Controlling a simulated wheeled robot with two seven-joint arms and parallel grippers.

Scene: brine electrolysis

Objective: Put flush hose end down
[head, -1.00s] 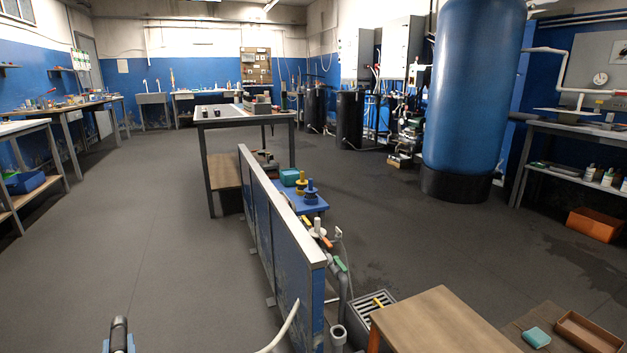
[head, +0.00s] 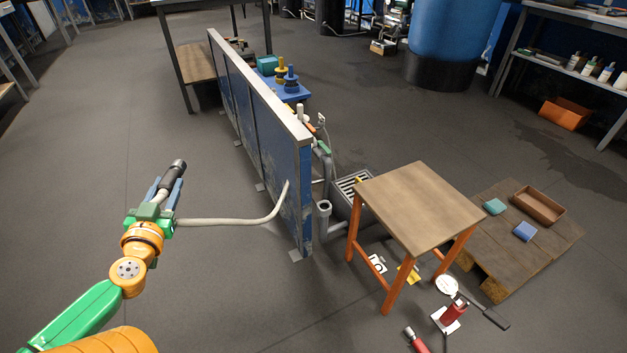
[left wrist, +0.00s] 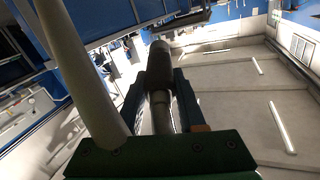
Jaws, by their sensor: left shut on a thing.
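The flush hose is a pale tube (head: 240,222) that runs from the low blue partition wall (head: 268,140) to my left gripper. Its end is a dark grey nozzle (head: 177,167). My left gripper (head: 168,187) is shut on this hose end and holds it up over open floor, left of the partition. In the left wrist view the nozzle (left wrist: 159,65) points away between the two fingers (left wrist: 160,103), and the pale hose (left wrist: 80,62) passes along the left. My right gripper is not in view.
A wooden-topped stool with orange legs (head: 420,204) stands right of the partition. Beside it are a floor drain grate (head: 352,183) and an upright grey pipe (head: 324,222). A low wooden platform (head: 551,238) holds a brown tray (head: 539,205). The floor left of the partition is clear.

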